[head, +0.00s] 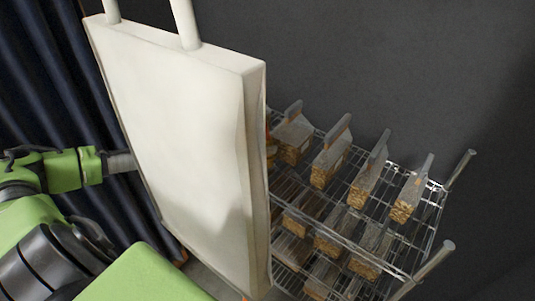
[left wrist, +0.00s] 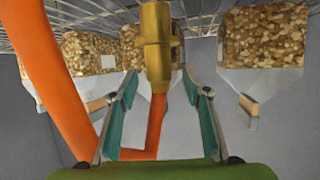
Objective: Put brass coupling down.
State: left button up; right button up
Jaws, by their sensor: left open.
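The brass coupling (left wrist: 156,42) shows in the left wrist view, at the upper middle. Its narrow lower end lies between the tips of my left gripper (left wrist: 160,76). The two teal finger pads stand apart, with a gap to either side of the coupling, so the gripper is open. An orange hose (left wrist: 65,75) curves down from the upper left, and an orange length rises to just below the coupling. In the head view my left arm passes behind a white panel, which hides the gripper and coupling. My right gripper is not in view.
The large white panel (head: 175,130) fills the middle of the head view. Behind it on the right stands a wire rack (head: 432,215) with several filled bags (head: 330,155). A dark curtain (head: 45,70) is at left.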

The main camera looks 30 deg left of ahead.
pick_arm(q)
jog(key=shift+w+d+f, duration=0.15)
jog(key=shift+w+d, duration=0.05)
jog(key=shift+w, duration=0.2)
grip_shut()
